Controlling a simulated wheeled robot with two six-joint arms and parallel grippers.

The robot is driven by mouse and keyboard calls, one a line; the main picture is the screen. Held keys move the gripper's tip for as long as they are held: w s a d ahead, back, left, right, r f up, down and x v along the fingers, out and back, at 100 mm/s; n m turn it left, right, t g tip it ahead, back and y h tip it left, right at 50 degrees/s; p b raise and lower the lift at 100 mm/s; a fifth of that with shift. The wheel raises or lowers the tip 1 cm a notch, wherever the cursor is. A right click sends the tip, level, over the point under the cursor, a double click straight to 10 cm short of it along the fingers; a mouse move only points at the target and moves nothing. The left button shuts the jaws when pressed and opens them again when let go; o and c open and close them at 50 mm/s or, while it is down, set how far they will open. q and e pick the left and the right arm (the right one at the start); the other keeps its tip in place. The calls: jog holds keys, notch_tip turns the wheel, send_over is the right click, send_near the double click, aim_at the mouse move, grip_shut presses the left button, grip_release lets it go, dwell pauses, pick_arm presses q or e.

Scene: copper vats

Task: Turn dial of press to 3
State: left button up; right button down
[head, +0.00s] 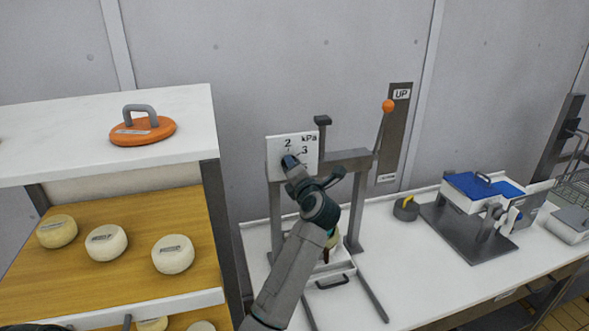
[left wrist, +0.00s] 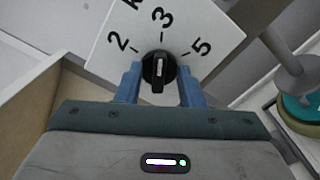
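The press (head: 348,160) stands on the white counter, with a square white dial plate (head: 306,141) at its upper left. The head view shows 2, 3 and "kPa" on the plate; my left gripper (head: 290,162) hides the dial there. In the left wrist view the plate (left wrist: 205,22) shows 2, 3 and 5 around a round black dial (left wrist: 159,72). The dial's ridge, with a white line, runs roughly upright in that picture, in line with the 3. My left gripper's blue fingers (left wrist: 159,84) stand close against both sides of the dial. My right gripper is out of view.
The press has a lever with an orange ball (head: 388,105) beside an "UP" sign (head: 401,94). A shelf with several cheeses (head: 173,254) and an orange lid (head: 143,131) stands at the left. A blue-topped device (head: 480,186) sits at the right.

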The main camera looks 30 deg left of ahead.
pick_arm(q)
jog(key=shift+s+d, duration=0.1)
jog(key=b+v, duration=0.5)
jog(key=v, duration=0.5)
jog(key=shift+s+d, duration=0.2)
jog(key=shift+s, duration=0.05)
